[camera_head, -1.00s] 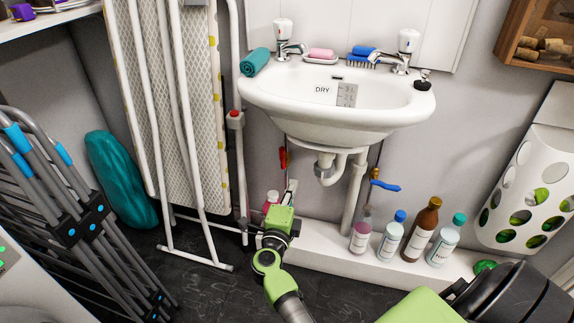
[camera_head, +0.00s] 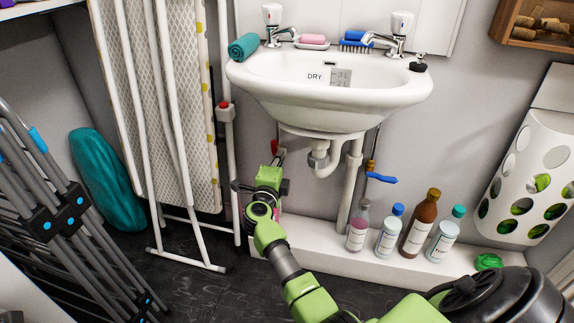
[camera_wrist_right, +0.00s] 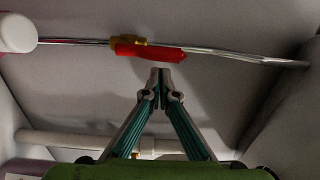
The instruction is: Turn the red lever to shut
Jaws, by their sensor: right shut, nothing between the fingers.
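The red lever (camera_wrist_right: 150,53) sits on a yellow valve body (camera_wrist_right: 128,41) on a thin metal pipe. In the wrist view it lies nearly along the pipe. In the head view only a small red part (camera_head: 274,146) shows under the left of the basin, with my right gripper in front. My right gripper (camera_head: 279,157) reaches up to it. In the wrist view its fingertips (camera_wrist_right: 160,74) are together, empty, and just below the lever in the picture. I cannot tell whether they touch it. My left gripper is not in view.
The basin (camera_head: 330,88) hangs above, with a white waste pipe (camera_head: 350,190) right of my gripper. A blue lever (camera_head: 381,178) is on another pipe. Several bottles (camera_head: 390,232) stand on the white ledge. The ironing board (camera_head: 165,100) leans close on the left.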

